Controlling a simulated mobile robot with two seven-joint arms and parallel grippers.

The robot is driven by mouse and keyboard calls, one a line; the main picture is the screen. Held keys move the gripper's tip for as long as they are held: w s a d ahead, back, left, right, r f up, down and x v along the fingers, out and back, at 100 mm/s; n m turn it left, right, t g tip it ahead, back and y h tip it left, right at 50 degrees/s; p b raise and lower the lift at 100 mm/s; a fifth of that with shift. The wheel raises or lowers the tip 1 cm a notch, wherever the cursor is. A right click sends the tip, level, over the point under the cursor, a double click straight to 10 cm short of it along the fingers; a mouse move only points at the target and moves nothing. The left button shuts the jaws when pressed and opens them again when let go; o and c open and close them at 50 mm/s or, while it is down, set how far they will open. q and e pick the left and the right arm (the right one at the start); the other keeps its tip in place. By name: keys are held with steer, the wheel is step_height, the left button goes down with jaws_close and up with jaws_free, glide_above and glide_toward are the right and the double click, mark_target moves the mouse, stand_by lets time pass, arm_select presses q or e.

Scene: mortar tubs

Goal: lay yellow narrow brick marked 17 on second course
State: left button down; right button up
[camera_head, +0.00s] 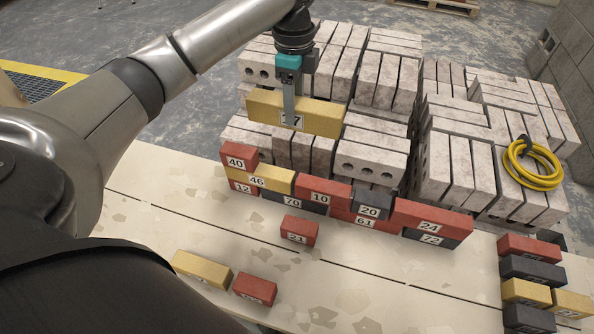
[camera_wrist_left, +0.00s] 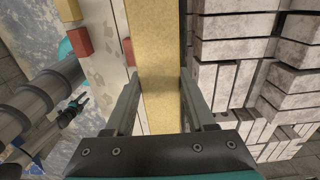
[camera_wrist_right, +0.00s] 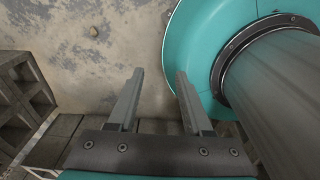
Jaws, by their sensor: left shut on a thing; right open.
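The yellow narrow brick (camera_head: 320,119) hangs in my left gripper (camera_head: 289,118), above and behind the left part of the low wall. A finger partly covers its label; a 7 shows. In the left wrist view the brick (camera_wrist_left: 160,70) runs lengthwise between the fingers. The wall's bottom course shows red 12 (camera_head: 240,188), dark 70, red 61 and dark 72 (camera_head: 430,240). Above lie yellow 46 (camera_head: 280,183), red 10 (camera_head: 335,188), dark 20 and red 24 (camera_head: 440,215). Red 40 (camera_head: 238,152) sits on 46. My right gripper (camera_wrist_right: 158,100) is open and empty, away from the wall.
Red brick 21 (camera_head: 300,226) stands before the wall, with a yellow brick (camera_head: 200,267) and another red brick (camera_head: 256,285) nearer me. More bricks lie stacked at right (camera_head: 530,270). Grey block stacks (camera_head: 380,160) stand close behind the wall; a yellow cable coil (camera_head: 535,165) rests on them.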

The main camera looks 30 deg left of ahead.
arm_select(q)
step_height(320, 180, down, 18)
steer(key=b, duration=0.5)
steer(key=shift+f, duration=0.2)
arm_select(e)
steer(key=w+d+f, duration=0.2)
steer(key=w+f, duration=0.1)
steer(key=f, duration=0.2)
steer(key=shift+w+d+t, duration=0.2)
steer(key=shift+w+t, duration=0.1)
steer(key=shift+t, duration=0.1)
arm_select(q)
steer(key=shift+f, duration=0.15)
steer(key=shift+c, duration=1.2)
jaws_free()
arm_select(e)
steer(key=shift+s, duration=0.25)
